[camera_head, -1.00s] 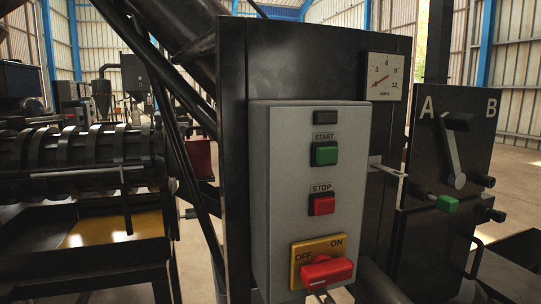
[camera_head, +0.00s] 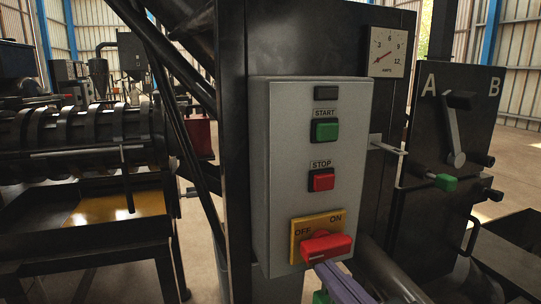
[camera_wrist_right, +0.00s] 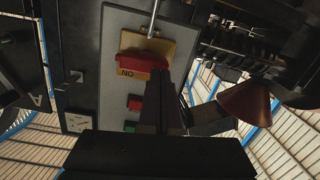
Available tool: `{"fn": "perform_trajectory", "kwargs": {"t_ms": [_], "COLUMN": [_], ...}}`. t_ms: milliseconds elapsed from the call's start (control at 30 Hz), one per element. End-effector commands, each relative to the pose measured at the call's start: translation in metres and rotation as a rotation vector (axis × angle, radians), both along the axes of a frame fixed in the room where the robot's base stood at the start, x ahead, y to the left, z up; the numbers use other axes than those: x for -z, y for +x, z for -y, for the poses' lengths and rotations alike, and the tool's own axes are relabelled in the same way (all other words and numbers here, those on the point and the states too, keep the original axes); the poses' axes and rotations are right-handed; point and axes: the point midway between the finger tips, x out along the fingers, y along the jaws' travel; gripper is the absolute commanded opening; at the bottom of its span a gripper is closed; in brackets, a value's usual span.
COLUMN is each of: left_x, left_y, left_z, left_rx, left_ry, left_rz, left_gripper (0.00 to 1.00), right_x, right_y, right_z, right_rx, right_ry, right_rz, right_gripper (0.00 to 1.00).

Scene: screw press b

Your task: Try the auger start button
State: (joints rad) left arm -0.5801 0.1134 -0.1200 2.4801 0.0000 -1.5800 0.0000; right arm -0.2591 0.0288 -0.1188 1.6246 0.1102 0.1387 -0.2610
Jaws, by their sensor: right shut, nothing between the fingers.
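The grey control box (camera_head: 286,180) fills the middle of the head view. Its green START button (camera_head: 326,131) sits above the red STOP button (camera_head: 321,180); a dark, unlit lamp window (camera_head: 326,93) is at the top. Below, a red rotary switch (camera_head: 326,247) lies about level on a yellow OFF/ON plate (camera_head: 336,226). My right gripper (camera_head: 324,268) is shut and empty, its tips just below the red switch; I cannot tell if they touch. The right wrist view shows the fingers (camera_wrist_right: 163,100) beside the red switch (camera_wrist_right: 142,68), with START (camera_wrist_right: 130,126) further along. My left gripper is out of view.
An ammeter (camera_head: 387,52) on the dark cabinet has its needle near the low end. At right is an A/B lever panel (camera_head: 451,130) with a green-handled rod (camera_head: 443,182). Screw press barrel (camera_head: 75,140) stands left. A dark pipe (camera_head: 385,270) runs below the box.

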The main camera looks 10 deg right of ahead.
Motion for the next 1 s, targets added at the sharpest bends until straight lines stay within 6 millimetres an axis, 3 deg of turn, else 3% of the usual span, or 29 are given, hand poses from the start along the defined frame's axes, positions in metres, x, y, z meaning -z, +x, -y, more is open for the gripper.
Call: {"fn": "perform_trajectory", "kwargs": {"t_ms": [200,400,600,1000], "left_x": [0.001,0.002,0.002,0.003], "left_y": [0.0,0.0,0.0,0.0], "left_z": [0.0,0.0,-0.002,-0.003], "left_rx": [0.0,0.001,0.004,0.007], "left_ry": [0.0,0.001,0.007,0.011], "left_rz": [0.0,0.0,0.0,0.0], "left_gripper": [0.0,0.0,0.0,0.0], "right_x": [-0.081,-0.13,-0.147,-0.148], "right_y": [-0.008,-0.036,-0.053,-0.054], "right_z": [0.0,0.015,0.024,0.025], "right_rx": [0.099,0.28,0.381,0.391], "right_ry": [-0.112,-0.199,-0.235,-0.239], "right_rz": [0.424,0.697,0.799,0.808], "right_gripper": [0.0,0.0,0.0,0.0]}}
